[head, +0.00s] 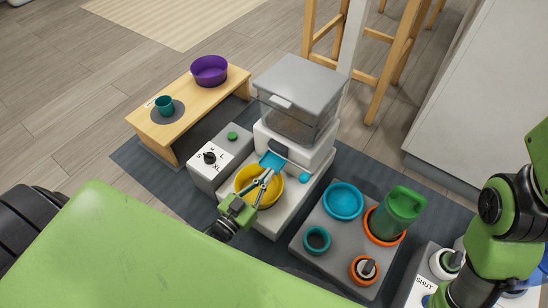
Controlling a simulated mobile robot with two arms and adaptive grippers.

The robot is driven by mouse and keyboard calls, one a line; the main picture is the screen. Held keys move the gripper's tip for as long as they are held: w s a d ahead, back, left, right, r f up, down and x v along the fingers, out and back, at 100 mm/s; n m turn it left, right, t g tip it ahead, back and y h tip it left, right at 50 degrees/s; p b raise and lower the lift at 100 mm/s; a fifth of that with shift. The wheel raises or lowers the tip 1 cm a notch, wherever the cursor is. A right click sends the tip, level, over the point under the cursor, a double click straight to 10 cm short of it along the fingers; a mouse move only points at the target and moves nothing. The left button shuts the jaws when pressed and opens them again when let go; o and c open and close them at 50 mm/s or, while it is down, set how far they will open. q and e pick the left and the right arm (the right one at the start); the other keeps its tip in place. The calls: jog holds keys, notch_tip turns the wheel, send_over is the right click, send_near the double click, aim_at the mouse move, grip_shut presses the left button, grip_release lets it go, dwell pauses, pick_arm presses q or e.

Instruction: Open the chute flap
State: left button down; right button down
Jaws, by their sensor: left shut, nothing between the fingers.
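The feeder (293,137) is a white dispenser with a clear grey-lidded hopper, standing at the middle of the mat. At its front, a light blue chute piece (268,159) slopes down over a yellow bowl (245,182). A small blue knob (305,178) sits to its right. I cannot tell whether the flap is open, or which part of the chute it is. My left gripper (267,174) is shut and empty, above the yellow bowl, with its tips just below the blue chute piece. Contact cannot be told. My right arm shows at the right, but its gripper is not in view.
A grey box with a dial (209,157) stands left of the feeder. A wooden bench (207,105) carries a purple bowl (209,70) and a teal cup (164,105). A grey tray (330,259) at right holds a blue bowl (343,202) and green scoop-like container (402,211).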

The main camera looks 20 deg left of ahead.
pick_arm(q)
jog(key=v, duration=1.1)
jog(key=shift+s, duration=0.3)
jog(key=shift+a, duration=0.1)
